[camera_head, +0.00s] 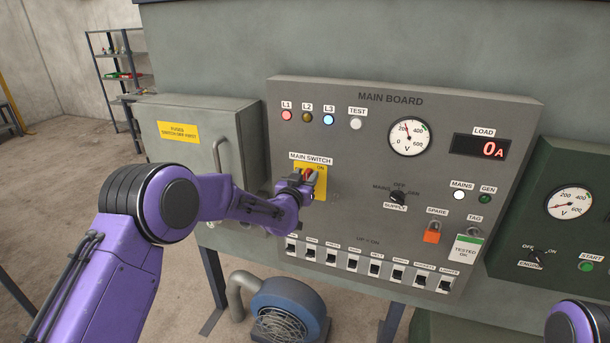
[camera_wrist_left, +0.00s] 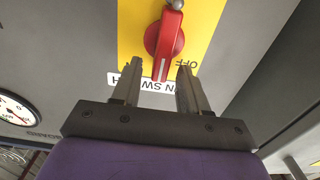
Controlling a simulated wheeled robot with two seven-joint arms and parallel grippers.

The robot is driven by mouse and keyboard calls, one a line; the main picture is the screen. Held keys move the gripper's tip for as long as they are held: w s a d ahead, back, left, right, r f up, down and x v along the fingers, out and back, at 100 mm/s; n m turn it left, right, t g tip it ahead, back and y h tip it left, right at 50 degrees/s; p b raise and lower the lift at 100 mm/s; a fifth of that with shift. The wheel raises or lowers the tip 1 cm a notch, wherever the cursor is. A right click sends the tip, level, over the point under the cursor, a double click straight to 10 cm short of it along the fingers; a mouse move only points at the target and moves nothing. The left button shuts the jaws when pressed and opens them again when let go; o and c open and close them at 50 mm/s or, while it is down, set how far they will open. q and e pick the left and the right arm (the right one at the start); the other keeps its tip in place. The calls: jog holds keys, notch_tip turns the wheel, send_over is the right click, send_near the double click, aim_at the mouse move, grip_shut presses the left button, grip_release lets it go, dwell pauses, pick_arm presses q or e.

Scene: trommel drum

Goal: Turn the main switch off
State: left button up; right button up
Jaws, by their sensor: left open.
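The main switch is a red rotary handle on a yellow plate (camera_head: 319,188) under a "MAIN SWITCH" label on the grey main board (camera_head: 420,118). In the left wrist view, turned upside down, the red handle (camera_wrist_left: 166,36) points towards that label, its white-lined tip between the fingers. "OFF" reads beside the right finger; the left finger hides the ON mark. In the head view "ON" shows at the plate's upper right. My left gripper (camera_wrist_left: 160,85) is open, one finger on each side of the handle tip, with gaps visible. My right gripper is out of view.
The load display (camera_head: 480,147) reads 0 A. A grey cabinet with a bar handle (camera_head: 218,155) stands left; a blue blower (camera_head: 287,306) sits below.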

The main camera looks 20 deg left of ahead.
pick_arm(q)
grip_shut()
jog(key=shift+f, duration=0.1)
jog(key=shift+a+f+n+b, duration=0.45)
jog(key=shift+n+b, duration=2.1)
jog(key=shift+n, duration=0.45)
jog(key=shift+a+f+n+b, duration=0.45)
jog(key=shift+n+b, duration=2.05)
jog(key=shift+n, duration=0.5)
jog(key=shift+a+f+n+b, duration=0.45)
jog(key=shift+n+b, duration=2.1)
jog(key=shift+n, duration=0.45)
